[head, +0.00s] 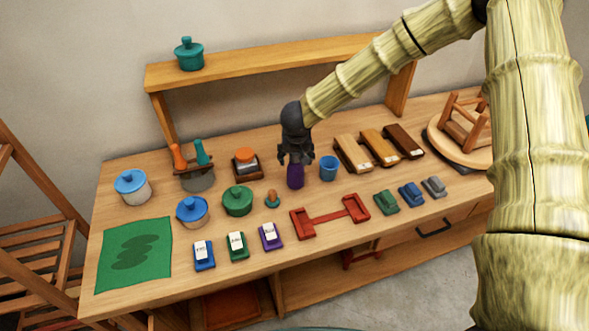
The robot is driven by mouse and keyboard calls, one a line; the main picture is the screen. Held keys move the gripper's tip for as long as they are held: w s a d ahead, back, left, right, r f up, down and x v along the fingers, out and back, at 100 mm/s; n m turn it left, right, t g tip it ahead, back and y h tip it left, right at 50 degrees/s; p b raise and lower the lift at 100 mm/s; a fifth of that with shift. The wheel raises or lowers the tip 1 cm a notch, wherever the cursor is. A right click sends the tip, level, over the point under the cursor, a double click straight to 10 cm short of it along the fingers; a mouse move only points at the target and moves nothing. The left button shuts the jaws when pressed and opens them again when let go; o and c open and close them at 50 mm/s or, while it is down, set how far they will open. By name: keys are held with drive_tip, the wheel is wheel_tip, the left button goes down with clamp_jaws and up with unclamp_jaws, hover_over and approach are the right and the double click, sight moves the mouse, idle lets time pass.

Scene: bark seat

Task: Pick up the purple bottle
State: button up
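The purple bottle (295,178) stands upright on the wooden workbench, left of a blue cup. My dark gripper (295,160) points down from above, directly over the bottle. Its two fingers look spread, one on each side of the bottle's top, and seem wider apart than the bottle. The upper part of the bottle is hidden by the gripper. I cannot tell whether either finger touches it.
The blue cup (328,168) stands close on the right. An orange-topped jar (246,164) and a small wooden peg-like item (272,199) are on the left. A red bracket-shaped piece (330,217) lies in front. A raised shelf (265,62) spans behind.

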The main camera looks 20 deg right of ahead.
drive_tip(key=shift+s+f, duration=0.15)
drive_tip(key=shift+s, duration=0.15)
drive_tip(key=shift+f, duration=0.15)
drive_tip(key=shift+w+f+p, duration=0.35)
drive_tip(key=shift+w+f, duration=0.55)
drive_tip(key=shift+f, duration=0.2)
drive_tip(key=shift+s+d+r, duration=0.1)
drive_tip(key=shift+s+r, duration=0.15)
drive_tip(key=shift+s, duration=0.1)
drive_tip(key=shift+s+r, duration=0.1)
drive_tip(key=shift+c, duration=0.6)
drive_tip(key=shift+w+f, duration=0.2)
drive_tip(key=c, duration=0.7)
drive_tip(key=shift+r, duration=0.1)
clamp_jaws()
